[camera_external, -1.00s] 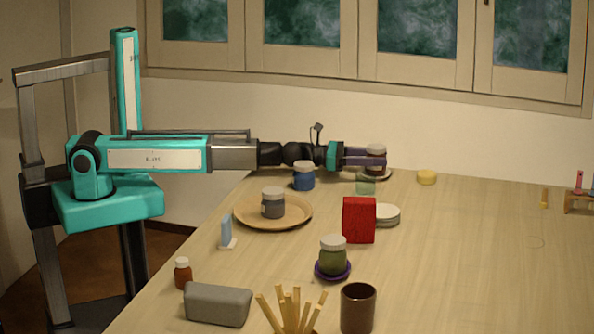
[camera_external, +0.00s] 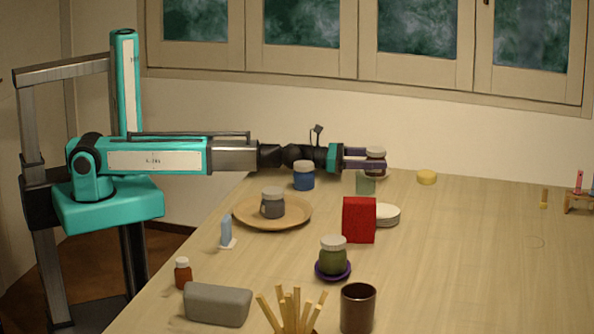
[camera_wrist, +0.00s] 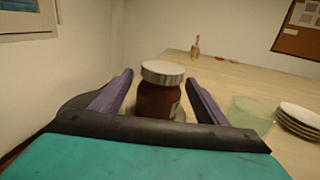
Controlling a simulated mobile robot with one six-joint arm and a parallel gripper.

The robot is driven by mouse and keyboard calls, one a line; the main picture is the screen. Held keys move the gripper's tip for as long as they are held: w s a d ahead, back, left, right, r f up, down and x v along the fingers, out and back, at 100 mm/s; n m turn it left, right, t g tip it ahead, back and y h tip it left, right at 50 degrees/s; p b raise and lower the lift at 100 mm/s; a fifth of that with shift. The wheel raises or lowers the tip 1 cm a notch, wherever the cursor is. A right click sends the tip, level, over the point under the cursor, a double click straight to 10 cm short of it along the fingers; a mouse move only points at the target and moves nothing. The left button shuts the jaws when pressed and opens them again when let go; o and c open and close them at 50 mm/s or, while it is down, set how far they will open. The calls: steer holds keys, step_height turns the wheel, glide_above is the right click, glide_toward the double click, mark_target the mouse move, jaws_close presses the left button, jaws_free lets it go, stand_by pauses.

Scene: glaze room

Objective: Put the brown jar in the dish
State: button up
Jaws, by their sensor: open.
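The brown jar (camera_external: 375,158) with a pale lid stands upright at the far back of the table. In the wrist view the brown jar (camera_wrist: 160,97) is between the two fingers, with gaps on both sides. My gripper (camera_external: 376,157) is open around it; it also shows in the wrist view (camera_wrist: 158,90). A small pale dish (camera_external: 386,176) shows at the foot of the jar, and the jar appears to stand in it. The fingers and the gripper body hide most of this dish.
A translucent green cup (camera_external: 365,184) and a blue jar (camera_external: 303,180) stand close by. A red box (camera_external: 358,220), stacked white plates (camera_external: 386,215) and a wooden plate (camera_external: 241,221) with a grey jar are nearer. The table's right side is largely clear.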

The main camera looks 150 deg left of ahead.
steer(key=shift+r+p, duration=0.45)
steer(key=shift+r, duration=0.05)
steer(key=shift+s+d+f, duration=0.2)
steer(key=shift+s+d, duration=0.05)
steer(key=shift+d, duration=0.2)
steer(key=shift+s+d, duration=0.45)
steer(key=shift+d, duration=0.15)
steer(key=shift+s+d+r, duration=0.15)
steer(key=shift+d+r, duration=0.1)
steer(key=shift+r, duration=0.4)
steer(key=shift+r+p, duration=2.65)
steer(key=shift+r, duration=0.25)
